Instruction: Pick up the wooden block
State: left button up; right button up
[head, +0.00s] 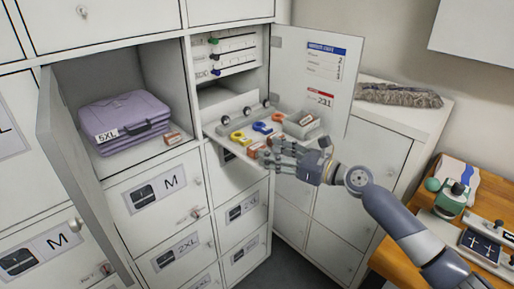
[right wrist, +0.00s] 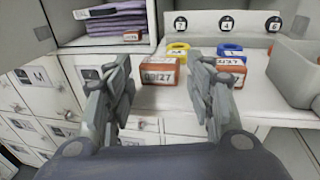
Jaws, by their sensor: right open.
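Several orange-brown blocks with white labels show; I cannot tell for sure which are wood. One block (right wrist: 159,73), marked with digits, lies on the pull-down shelf near its front edge. It also shows in the head view (head: 254,150), left of my right gripper's fingertips. My right gripper (head: 271,153) is open and empty. In the right wrist view its fingers stand either side of this block, which lies ahead of them, apart from both. A similar block (right wrist: 229,68) sits behind the right finger, partly hidden. Another (head: 172,139) lies in the left compartment. My left gripper is not in view.
Yellow and blue padlock-like items (head: 262,127) lie on the shelf behind the block. A grey tray (head: 301,128) stands at the shelf's right. An open locker door (head: 315,70) rises behind it.

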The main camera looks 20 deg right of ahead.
jog(key=x, duration=0.4)
jog(key=shift+p, duration=0.4)
jog(key=shift+s, duration=0.15)
jog(key=c, duration=0.5)
jog(key=shift+c, duration=0.2)
